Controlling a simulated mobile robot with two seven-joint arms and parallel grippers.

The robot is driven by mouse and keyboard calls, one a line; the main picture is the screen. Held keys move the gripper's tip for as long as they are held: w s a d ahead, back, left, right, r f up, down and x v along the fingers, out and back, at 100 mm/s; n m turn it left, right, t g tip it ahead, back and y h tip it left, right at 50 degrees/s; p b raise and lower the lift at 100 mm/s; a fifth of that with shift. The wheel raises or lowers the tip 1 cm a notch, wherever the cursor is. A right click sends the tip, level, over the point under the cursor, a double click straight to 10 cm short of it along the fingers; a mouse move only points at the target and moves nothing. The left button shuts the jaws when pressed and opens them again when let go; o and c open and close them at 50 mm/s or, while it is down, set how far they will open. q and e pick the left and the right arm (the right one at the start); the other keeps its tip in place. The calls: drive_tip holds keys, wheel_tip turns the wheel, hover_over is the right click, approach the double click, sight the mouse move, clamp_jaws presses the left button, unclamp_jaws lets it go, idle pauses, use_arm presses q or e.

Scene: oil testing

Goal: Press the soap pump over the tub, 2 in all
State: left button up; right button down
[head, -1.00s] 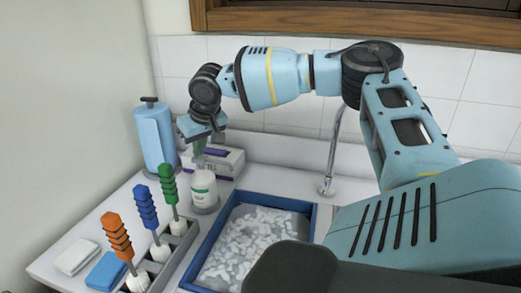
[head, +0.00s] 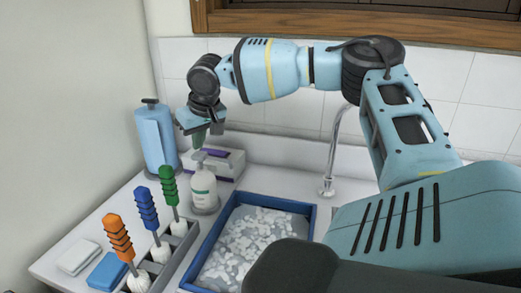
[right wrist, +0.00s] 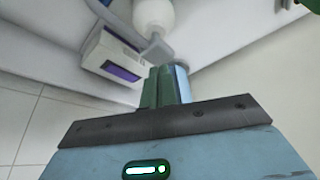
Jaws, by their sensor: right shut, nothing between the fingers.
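The white soap pump bottle (head: 203,188) stands upright at the back left corner of the tub, with its grey pump head (head: 199,157) on top. The tub (head: 311,222) has a blue rim and holds pale liquid with white flecks. My right gripper (head: 198,146) is shut and empty, pointing down just above the pump head; whether they touch is hard to tell. In the right wrist view, the shut green fingers (right wrist: 166,80) are close to the pump head (right wrist: 156,48), and the bottle (right wrist: 153,14) shows beyond it. My left gripper is not in view.
A tissue box (head: 225,165) and a blue roll on a holder (head: 157,138) stand behind the bottle. A grey rack (head: 180,250) with orange, blue and green handled brushes lines the tub's left side. A faucet (head: 332,160) rises behind the tub.

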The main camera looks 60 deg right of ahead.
drive_tip(key=shift+f, duration=0.1)
idle(0.3)
